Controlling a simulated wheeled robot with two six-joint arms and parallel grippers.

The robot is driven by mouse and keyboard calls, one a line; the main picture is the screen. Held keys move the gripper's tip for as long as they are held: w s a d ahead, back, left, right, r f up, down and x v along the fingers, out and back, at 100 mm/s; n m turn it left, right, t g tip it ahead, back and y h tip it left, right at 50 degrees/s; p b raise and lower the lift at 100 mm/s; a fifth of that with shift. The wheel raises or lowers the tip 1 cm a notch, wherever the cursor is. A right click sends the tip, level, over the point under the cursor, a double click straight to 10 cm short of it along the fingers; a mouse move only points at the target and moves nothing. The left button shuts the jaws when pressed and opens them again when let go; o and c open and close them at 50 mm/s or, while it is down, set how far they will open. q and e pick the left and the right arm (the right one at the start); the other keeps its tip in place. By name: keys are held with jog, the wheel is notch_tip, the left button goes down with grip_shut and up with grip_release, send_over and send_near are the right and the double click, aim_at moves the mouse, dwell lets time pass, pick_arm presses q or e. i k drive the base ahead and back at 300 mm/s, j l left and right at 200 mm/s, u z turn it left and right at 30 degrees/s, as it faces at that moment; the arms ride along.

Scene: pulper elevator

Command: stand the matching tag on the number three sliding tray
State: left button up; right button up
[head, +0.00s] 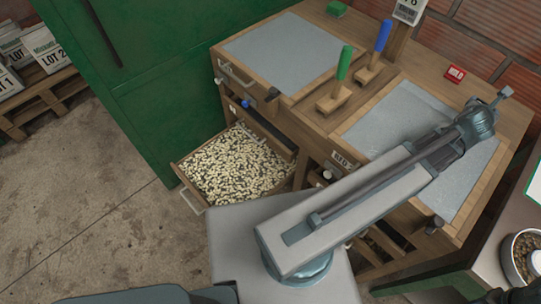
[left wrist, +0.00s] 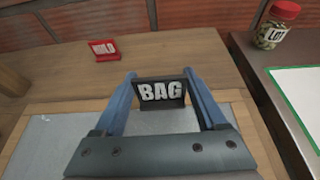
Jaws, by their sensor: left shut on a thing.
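My left gripper (head: 490,104) is over the right end of the wooden bench, beyond the right grey panel (head: 400,112). The tag is upright and faces the camera. A wooden tray (head: 185,170) full of pale beans is pulled out from the bench's left front. I cannot read a number three on any tray.
Green-handled (head: 344,62) and blue-handled (head: 383,36) tools stand between the grey panels. A lidded jar (left wrist: 277,24) stands on the side counter, and a bowl of beans (head: 523,262) is at right.

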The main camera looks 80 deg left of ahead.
aim_at(225, 177)
jog(key=k+l, duration=0.4)
jog(key=l, duration=0.25)
jog(key=k+l, duration=0.2)
jog(key=l+u, duration=0.15)
jog(key=u, duration=1.65)
